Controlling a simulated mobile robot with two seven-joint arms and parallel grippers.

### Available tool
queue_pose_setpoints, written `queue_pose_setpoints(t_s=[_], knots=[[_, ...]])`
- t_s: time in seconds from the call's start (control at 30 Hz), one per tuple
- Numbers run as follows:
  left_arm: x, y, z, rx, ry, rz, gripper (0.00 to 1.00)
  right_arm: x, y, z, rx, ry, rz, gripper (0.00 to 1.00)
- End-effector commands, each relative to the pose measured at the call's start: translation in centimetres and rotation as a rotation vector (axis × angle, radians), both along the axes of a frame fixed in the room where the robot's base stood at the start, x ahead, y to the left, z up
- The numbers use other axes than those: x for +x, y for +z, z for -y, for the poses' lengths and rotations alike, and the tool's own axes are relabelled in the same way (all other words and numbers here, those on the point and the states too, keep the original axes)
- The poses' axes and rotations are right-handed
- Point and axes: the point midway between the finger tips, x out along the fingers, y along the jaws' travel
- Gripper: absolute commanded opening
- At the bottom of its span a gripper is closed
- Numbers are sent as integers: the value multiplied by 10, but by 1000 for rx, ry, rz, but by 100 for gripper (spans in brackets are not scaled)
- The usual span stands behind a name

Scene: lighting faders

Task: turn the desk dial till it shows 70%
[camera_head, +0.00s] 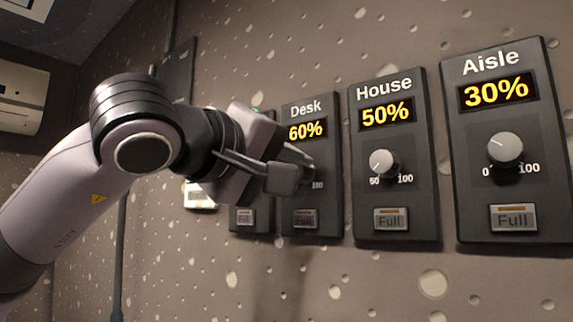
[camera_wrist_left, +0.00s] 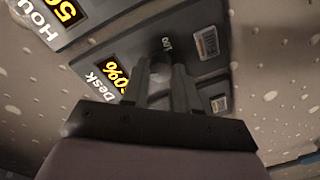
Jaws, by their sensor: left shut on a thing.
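The Desk panel (camera_head: 309,102) is a dark wall plate whose yellow display (camera_head: 306,130) reads 60%. Its dial is mostly hidden behind my left gripper (camera_head: 297,172) in the head view. In the left wrist view, the gripper (camera_wrist_left: 168,88) has its two fingers around the dial (camera_wrist_left: 161,68), shut on it. The Desk display also shows there, partly covered by a finger (camera_wrist_left: 113,75). A Full button (camera_head: 305,219) sits at the bottom of the Desk panel. My right gripper is not in view.
The House panel (camera_head: 394,86) reads 50% and stands close to the right of Desk. The Aisle panel (camera_head: 491,63) reads 30% at far right. Another panel (camera_head: 252,221) is partly hidden behind my left arm. A white unit (camera_head: 21,97) hangs at upper left.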

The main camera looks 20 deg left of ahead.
Motion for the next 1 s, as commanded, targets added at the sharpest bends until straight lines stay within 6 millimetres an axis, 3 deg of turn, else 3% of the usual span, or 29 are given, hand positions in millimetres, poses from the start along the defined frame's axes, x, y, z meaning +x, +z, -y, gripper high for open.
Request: queue_pose_setpoints(t_s=[0.5, 1.0], knots=[[0, -2, 0, 413, -1, 146, 0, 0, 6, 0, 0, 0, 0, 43], [0, -3, 0, 570, -2, 203, 0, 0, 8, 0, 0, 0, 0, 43]])
